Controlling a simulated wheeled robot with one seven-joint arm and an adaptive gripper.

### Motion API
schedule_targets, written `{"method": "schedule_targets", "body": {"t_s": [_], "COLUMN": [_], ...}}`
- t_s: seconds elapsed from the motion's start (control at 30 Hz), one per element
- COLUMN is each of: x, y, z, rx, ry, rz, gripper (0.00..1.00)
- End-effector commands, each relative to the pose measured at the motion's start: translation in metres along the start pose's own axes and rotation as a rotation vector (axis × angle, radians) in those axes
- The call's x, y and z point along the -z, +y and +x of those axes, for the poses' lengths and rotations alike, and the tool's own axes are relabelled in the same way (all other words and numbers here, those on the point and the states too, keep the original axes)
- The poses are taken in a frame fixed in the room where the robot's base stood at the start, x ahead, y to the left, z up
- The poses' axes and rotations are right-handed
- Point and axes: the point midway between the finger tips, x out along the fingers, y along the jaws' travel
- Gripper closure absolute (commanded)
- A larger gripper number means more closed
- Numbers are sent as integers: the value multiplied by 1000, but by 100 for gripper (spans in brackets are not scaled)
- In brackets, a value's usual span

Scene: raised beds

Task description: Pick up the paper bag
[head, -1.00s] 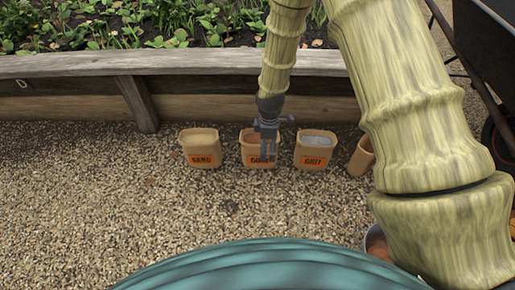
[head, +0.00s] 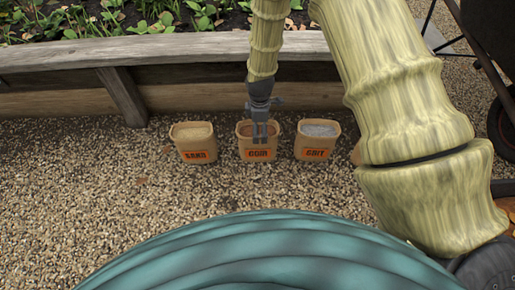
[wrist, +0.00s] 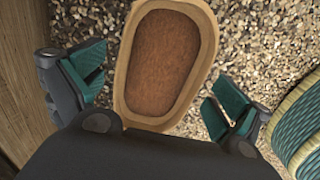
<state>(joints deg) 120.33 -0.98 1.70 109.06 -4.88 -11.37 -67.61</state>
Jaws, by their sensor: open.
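Three tan, open-topped bag-like containers stand in a row on the gravel in the head view: one labelled SAND (head: 194,143), a middle one (head: 245,146) whose orange label looks like COIR, and one labelled GRIT (head: 318,143). The middle one holds brown crumbly material and also fills the centre of the wrist view (wrist: 123,75). My gripper (head: 260,141) is open and empty, pointing down at the middle container. In the wrist view its fingers (wrist: 155,92) stand on either side of the container's opening, apart from its walls. I cannot tell the fingertips' height against the rim.
A raised bed with a wooden edge (head: 190,45) runs behind the row. A tan object (head: 356,153) is mostly hidden behind my arm. A dark wheeled thing (head: 503,125) stands at the right. Gravel (head: 110,190) in front is clear.

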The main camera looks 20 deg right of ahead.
Motion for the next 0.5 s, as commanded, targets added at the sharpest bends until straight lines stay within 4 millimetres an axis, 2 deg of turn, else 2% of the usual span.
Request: {"method": "schedule_targets", "body": {"t_s": [0.17, 0.5], "x": [2, 7], "y": [1, 2], "z": [6, 35], "rx": [-1, -1], "ry": [0, 0], "rz": [-1, -2], "gripper": [0, 0]}}
